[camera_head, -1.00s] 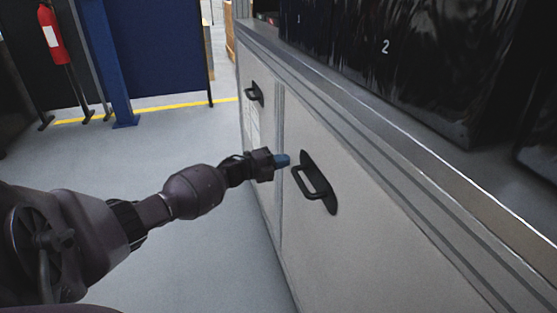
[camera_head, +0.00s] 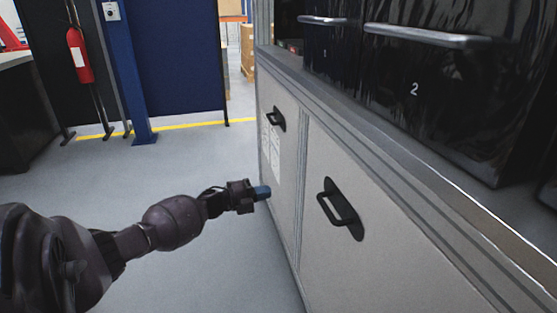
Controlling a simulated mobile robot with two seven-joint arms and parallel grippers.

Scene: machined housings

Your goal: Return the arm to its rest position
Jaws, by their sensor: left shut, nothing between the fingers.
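My left arm reaches in from the lower left. My left gripper (camera_head: 262,192) is dark with blue fingertips, shut and empty, in front of the pale cabinet (camera_head: 400,265). It is to the left of the black handle (camera_head: 341,209) on the nearer door and below the handle (camera_head: 276,119) on the farther door. It holds neither handle, and floor shows around the arm. Both cabinet doors look closed. My right gripper is out of view.
Black bins (camera_head: 425,90), one marked 2, stand on the cabinet top. A blue post (camera_head: 125,75), a red fire extinguisher (camera_head: 79,55) and a dark blue panel (camera_head: 182,60) stand at the back left. Grey floor (camera_head: 185,170) is clear left of the cabinet.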

